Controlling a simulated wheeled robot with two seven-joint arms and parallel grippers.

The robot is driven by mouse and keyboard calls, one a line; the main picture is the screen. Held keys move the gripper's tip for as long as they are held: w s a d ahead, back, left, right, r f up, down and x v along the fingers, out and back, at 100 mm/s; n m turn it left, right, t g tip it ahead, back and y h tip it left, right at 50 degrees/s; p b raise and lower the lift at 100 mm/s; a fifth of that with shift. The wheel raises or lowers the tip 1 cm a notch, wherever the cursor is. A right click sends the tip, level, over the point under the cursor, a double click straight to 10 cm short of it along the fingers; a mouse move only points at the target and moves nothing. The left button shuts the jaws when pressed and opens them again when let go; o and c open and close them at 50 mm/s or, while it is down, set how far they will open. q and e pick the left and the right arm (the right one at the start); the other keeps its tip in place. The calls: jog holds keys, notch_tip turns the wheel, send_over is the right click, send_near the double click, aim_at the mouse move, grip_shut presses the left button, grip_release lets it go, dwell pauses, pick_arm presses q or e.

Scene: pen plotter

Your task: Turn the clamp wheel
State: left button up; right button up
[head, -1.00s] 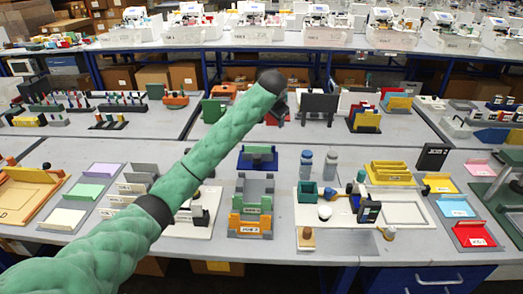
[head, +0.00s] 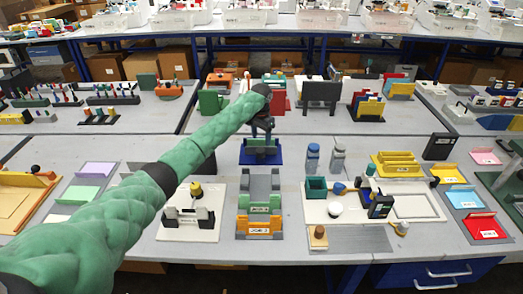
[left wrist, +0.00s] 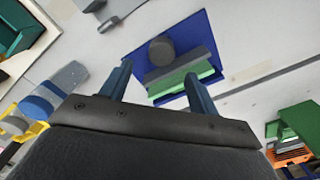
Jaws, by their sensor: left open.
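A small clamp device on a blue base (head: 246,157) sits mid-table, behind the grey, green and orange stepped blocks. In the left wrist view its blue base (left wrist: 200,30) carries a dark round wheel (left wrist: 161,49), a grey bar (left wrist: 180,70) and a green bar beside it. My left gripper (head: 264,132) is above this device, pointing down, and hides part of it in the head view. In the left wrist view its two blue fingers (left wrist: 158,72) are apart and empty, with the wheel seen between and beyond their tips. My right gripper is not in view.
The stepped blocks (head: 260,205) stand in front. Two grey-blue bottles (head: 312,158) and a white tray with a teal box (head: 316,188) lie to the right. A green block (left wrist: 300,122) is near the gripper's right in the wrist view. Bare table surrounds the blue base.

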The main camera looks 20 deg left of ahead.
aim_at(261, 150)
pick_arm(q)
jog(key=shift+w+a+f+p, duration=0.1)
jog(key=shift+f+p, duration=0.6)
jog(key=shift+f, duration=1.35)
jog(key=shift+a+f+p, duration=0.1)
jog(key=shift+f+p, duration=0.6)
jog(key=shift+f, duration=1.3)
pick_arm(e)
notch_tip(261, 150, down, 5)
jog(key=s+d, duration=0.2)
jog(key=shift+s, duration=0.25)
pick_arm(q)
jog(key=shift+c, duration=0.4)
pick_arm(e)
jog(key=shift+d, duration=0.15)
pick_arm(q)
jog(key=c, duration=0.9)
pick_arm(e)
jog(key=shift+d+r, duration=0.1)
